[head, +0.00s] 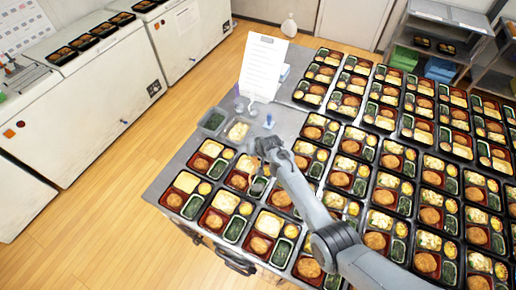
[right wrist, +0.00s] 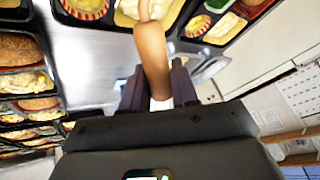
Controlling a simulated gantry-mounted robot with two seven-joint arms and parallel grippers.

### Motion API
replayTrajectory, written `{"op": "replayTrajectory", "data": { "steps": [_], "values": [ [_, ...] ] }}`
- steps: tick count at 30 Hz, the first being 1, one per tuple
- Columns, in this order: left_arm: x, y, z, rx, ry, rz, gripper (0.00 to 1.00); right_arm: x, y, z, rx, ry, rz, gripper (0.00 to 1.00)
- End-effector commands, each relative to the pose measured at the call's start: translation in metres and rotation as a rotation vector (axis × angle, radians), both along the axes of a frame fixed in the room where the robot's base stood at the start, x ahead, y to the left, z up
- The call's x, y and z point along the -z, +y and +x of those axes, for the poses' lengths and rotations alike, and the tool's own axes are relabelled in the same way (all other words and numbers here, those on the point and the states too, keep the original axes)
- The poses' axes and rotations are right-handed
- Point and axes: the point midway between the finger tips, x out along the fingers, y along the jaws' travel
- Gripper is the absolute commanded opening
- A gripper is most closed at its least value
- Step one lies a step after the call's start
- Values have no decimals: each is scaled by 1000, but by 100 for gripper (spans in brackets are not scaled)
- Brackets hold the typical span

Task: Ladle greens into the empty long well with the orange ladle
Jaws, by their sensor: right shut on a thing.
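My right gripper (head: 262,150) hangs over the front-left trays in the head view. In the right wrist view its dark jaws (right wrist: 155,88) are shut on the orange ladle (right wrist: 152,55). The handle runs up to the top edge; the ladle's bowl cannot be made out. A tub of greens (head: 213,121) stands at the table's back left. The tray just under my gripper has a long well (head: 258,187), partly covered by my gripper; its contents are unclear. Neighbouring trays show filled green long wells (head: 235,229). My left gripper is not in view.
A tub of pale food (head: 238,130) stands right of the greens, and an upright white sheet (head: 262,68) behind. Filled bento trays crowd the table to the right. Bare metal table (head: 285,121) shows beside the tubs. White chest freezers (head: 80,105) line the left.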

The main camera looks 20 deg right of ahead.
Motion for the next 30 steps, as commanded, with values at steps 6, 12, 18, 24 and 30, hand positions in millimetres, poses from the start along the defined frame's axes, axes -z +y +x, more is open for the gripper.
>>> {"op": "replayTrajectory", "data": {
  "steps": [6,12,18,24,30],
  "values": [
    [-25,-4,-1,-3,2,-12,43,-17,2,-12,2,-96,-33,0],
    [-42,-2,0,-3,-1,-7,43,-34,8,-32,2,-270,-92,0],
    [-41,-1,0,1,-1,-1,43,-50,17,-57,2,-465,-155,0],
    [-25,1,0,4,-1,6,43,-59,26,-83,4,-667,-223,0],
    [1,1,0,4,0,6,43,-64,35,-111,4,-874,-291,0]
  ]
}}
